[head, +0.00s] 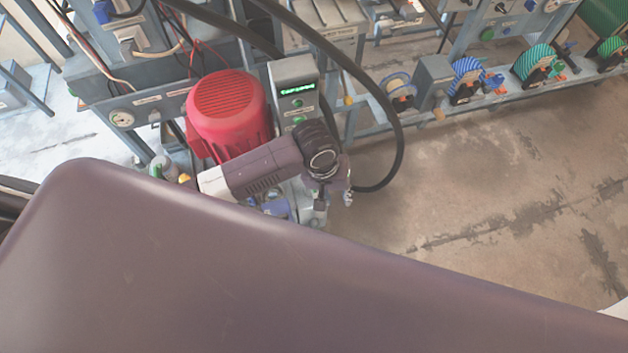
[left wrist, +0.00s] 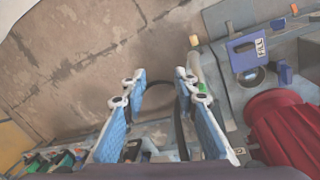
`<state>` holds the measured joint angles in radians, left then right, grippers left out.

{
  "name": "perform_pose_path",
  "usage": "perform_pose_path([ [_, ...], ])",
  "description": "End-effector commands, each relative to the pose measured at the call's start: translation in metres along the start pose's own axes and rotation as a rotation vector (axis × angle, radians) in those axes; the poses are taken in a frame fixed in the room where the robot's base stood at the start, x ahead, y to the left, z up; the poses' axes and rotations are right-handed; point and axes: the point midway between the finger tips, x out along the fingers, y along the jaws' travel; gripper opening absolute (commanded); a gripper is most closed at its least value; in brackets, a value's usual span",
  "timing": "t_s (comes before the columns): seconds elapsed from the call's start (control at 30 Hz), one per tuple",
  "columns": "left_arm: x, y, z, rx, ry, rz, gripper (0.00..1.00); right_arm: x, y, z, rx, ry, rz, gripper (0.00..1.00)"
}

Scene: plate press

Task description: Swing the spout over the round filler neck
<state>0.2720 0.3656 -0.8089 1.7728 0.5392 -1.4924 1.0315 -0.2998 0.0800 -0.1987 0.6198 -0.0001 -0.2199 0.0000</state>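In the left wrist view, a blue block marked FILL (left wrist: 245,50) is at the upper right, with a dark round opening, likely the filler neck (left wrist: 252,77), at its lower edge. A pale tube with a green part (left wrist: 197,72) stands just beyond the right finger; I cannot tell whether it is the spout. My left gripper (left wrist: 159,78) is open, its blue-padded fingers apart, left of the block. Nothing is clearly held between them. In the head view the left gripper (head: 333,198) points down right of the red motor, its fingers small. My right gripper is not seen.
A red motor (head: 228,108) stands close to my left arm; it also shows in the left wrist view (left wrist: 285,130). A control box (head: 293,88) with a green display stands behind. A thick black hose (head: 397,130) loops near the gripper. Bare floor (head: 480,190) lies right.

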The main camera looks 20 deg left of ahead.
Motion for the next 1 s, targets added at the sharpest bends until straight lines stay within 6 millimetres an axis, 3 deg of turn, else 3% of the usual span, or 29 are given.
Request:
perform_pose_path([
  [0.1, 0.006, -0.024, -0.032, -0.137, -0.006, -0.092, 0.28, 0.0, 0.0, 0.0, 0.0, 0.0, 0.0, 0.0],
  [0.33, 0.006, -0.062, -0.071, -0.353, 0.013, -0.201, 0.28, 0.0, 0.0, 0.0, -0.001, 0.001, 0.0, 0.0],
  [0.53, 0.015, -0.072, -0.077, -0.399, 0.017, -0.221, 0.28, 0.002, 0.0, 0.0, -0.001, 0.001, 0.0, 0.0],
  [0.8, 0.057, -0.08, -0.076, -0.396, 0.017, -0.22, 0.28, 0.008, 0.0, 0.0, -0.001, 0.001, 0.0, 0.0],
  [1.0, 0.077, -0.084, -0.076, -0.396, 0.018, -0.217, 0.28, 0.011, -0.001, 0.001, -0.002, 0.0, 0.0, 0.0],
])
